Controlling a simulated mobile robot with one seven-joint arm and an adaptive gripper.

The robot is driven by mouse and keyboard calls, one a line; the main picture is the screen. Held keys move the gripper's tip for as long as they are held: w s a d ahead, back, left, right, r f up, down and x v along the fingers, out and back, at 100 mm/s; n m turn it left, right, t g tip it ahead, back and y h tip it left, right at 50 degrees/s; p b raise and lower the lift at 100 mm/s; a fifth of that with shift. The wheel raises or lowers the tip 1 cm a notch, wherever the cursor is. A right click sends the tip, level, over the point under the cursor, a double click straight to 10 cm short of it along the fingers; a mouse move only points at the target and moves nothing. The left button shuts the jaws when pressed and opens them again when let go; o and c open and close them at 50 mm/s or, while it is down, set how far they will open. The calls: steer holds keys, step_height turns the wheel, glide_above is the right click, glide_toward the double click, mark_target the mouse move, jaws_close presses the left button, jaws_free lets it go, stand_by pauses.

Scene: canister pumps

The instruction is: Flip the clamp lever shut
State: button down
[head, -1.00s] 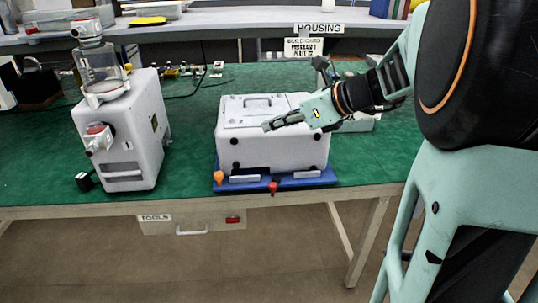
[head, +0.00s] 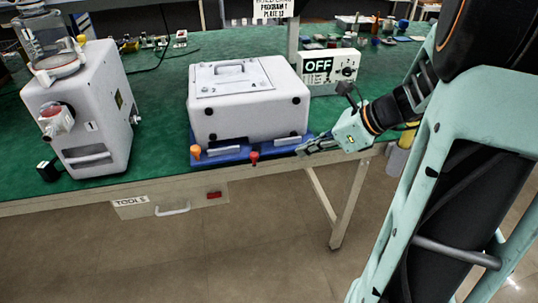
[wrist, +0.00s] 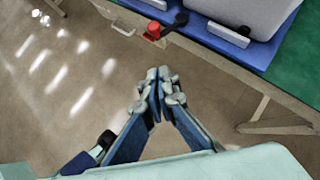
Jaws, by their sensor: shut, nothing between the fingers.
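A white housing (head: 248,112) sits on a blue base plate (head: 228,154) at the table's front edge. A red-tipped lever (head: 254,158) sticks out at the front of the plate. It also shows in the wrist view (wrist: 153,30), beyond my fingers. An orange-tipped lever (head: 196,152) is at the plate's front left corner. I cannot tell which of these the clamp lever is. My gripper (head: 302,150) is shut and empty, near the plate's front right corner, right of the red tip. In the wrist view its fingertips (wrist: 160,82) meet over the floor, apart from the lever.
A white canister pump (head: 88,115) with a clear jar stands at the left. A box with an OFF display (head: 330,68) is behind right of the housing. A drawer marked TOOLS (head: 170,208) hangs under the table edge. The floor in front is clear.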

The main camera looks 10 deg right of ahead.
mark_target(257, 159)
steer(key=b+x, duration=0.1)
steer(key=x, duration=0.3)
steer(key=w+a+r+x, duration=0.1)
steer(key=x, duration=0.3)
steer(key=r+b+x, duration=0.1)
steer(key=x, duration=0.3)
steer(key=shift+w+a+f+b, duration=0.3)
steer(key=shift+w+a, duration=0.1)
steer(key=shift+a, duration=0.1)
steer(key=shift+a, duration=0.1)
steer(key=shift+a+m, duration=0.2)
steer(key=shift+m, duration=0.2)
